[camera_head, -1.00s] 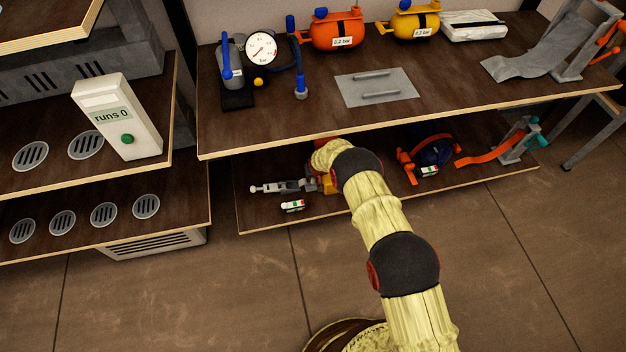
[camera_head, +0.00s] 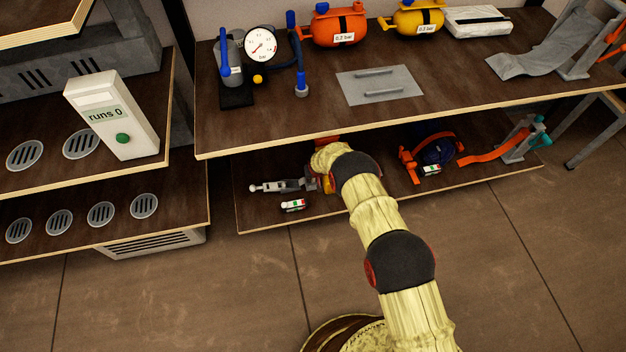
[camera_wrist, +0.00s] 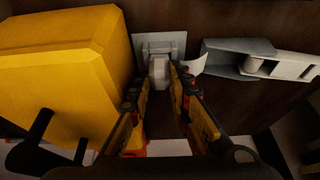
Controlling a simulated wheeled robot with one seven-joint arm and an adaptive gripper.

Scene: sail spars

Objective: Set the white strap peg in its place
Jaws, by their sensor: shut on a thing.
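My gripper (camera_wrist: 160,92) is shut on the pale strap peg (camera_wrist: 159,70) in the wrist view. The peg stands between the fingertips, directly in front of a small whitish plate (camera_wrist: 163,43). I cannot tell whether the peg touches the plate or sits in it. In the head view my arm reaches under the upper shelf, and the gripper and peg are mostly hidden by the arm.
A large yellow block (camera_wrist: 65,65) stands close left of the gripper. A grey metal clamp (camera_wrist: 260,60) lies to the right; it also shows in the head view (camera_head: 283,187). The upper shelf (camera_head: 290,115) overhangs the arm. An orange strap (camera_head: 490,153) lies farther right.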

